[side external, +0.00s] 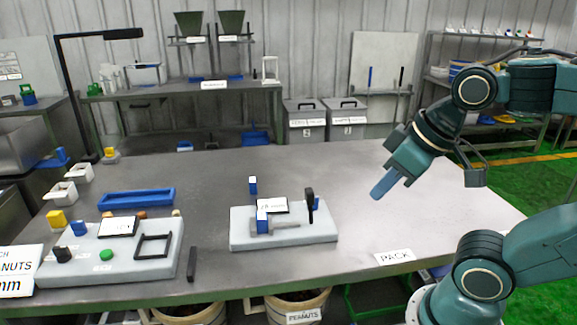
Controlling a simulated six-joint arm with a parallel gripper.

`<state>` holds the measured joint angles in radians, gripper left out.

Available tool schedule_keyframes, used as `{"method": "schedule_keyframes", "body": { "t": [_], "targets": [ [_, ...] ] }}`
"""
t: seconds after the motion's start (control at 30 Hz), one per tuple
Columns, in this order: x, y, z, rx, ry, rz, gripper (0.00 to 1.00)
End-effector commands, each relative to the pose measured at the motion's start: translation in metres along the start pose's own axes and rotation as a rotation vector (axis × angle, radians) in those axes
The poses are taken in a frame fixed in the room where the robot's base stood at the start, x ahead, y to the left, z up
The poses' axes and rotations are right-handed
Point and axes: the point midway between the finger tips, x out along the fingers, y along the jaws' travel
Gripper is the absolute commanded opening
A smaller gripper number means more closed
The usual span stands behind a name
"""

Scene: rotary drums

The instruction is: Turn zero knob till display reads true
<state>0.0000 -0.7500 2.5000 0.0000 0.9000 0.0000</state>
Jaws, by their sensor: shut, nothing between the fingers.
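My gripper (384,186) is shut and empty, with its blue fingers pointing down and left above the right part of the table. It is apart from both grey devices. The left grey device (120,262) has a small tilted display (118,226), a black knob (63,254), a blue block-like part (78,229), a green button (106,255) and a black square frame (153,246). The middle grey device (284,236) carries a display (272,205), blue parts and an upright black lever (310,204). I cannot tell which part is the zero knob, and the display readings are too small to read.
A blue tray (136,198) lies behind the left device. A black bar (191,264) lies between the devices. A PACK label (394,256) is at the front right edge of the table (350,165). White bins (62,193) stand at the left.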

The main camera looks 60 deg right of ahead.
Motion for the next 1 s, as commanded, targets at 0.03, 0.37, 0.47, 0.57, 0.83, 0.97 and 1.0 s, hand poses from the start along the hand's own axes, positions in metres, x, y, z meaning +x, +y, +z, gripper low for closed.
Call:
{"method": "schedule_keyframes", "body": {
  "t": [0.03,0.37,0.47,0.57,0.83,0.97,1.0],
  "targets": [
    [0.0,0.0,0.0,0.0,0.0,0.0,0.0],
    [0.0,0.0,0.0,0.001,0.0,0.0,0.14],
    [0.0,0.0,-0.002,0.016,-0.003,0.0,0.33],
    [0.001,0.001,-0.007,0.058,-0.011,0.001,0.35],
    [0.011,0.01,-0.038,0.346,-0.061,0.004,0.35],
    [0.02,0.019,-0.059,0.546,-0.094,0.008,0.35],
    [0.023,0.023,-0.066,0.61,-0.103,0.009,0.35]
  ]
}}
